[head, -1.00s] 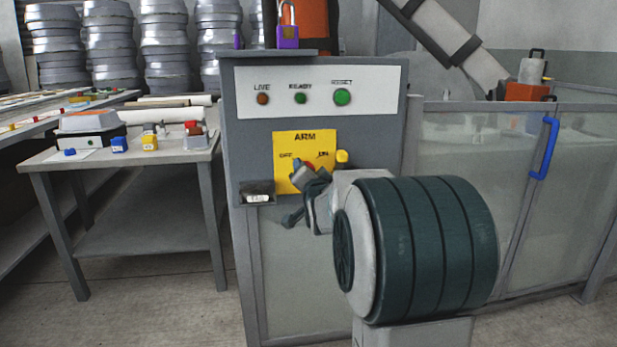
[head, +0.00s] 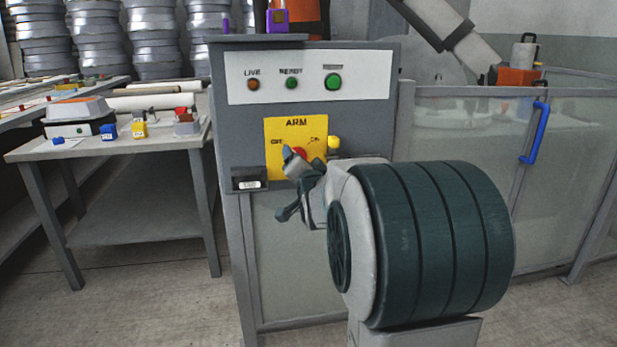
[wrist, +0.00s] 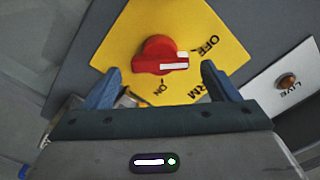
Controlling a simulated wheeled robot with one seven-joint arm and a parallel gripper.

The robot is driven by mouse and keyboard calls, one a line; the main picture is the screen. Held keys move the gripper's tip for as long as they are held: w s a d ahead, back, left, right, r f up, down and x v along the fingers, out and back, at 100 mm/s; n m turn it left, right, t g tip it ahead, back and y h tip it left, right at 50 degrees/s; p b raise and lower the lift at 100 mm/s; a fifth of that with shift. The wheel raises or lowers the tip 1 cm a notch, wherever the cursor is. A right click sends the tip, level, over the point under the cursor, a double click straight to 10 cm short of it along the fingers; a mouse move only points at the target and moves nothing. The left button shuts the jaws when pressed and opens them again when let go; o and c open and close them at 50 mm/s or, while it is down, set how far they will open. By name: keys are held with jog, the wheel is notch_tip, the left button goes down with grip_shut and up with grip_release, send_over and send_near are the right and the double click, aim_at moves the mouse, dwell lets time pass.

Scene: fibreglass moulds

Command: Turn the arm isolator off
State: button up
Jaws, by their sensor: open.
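The arm isolator is a red rotary knob (head: 299,153) on a yellow plate (head: 281,128) marked ARM, with OFF at left and ON at right. In the wrist view the red knob (wrist: 153,52) lies between and beyond my fingertips, on the yellow plate (wrist: 122,35). In the head view my gripper (head: 302,178) partly covers the knob and the plate's lower part.
The grey cabinet (head: 228,120) carries LIVE, READY and RESET lights above the plate. A yellow object (head: 333,144) sits at the plate's right edge. A purple padlock (head: 277,20) is on top. A work table (head: 110,152) stands left, and a clear-panelled fence with a blue handle (head: 535,132) stands right.

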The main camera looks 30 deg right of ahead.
jog(key=p+v, duration=0.1)
jog(key=v, duration=1)
jog(key=shift+p, duration=0.4)
jog(key=shift+w+r, duration=0.1)
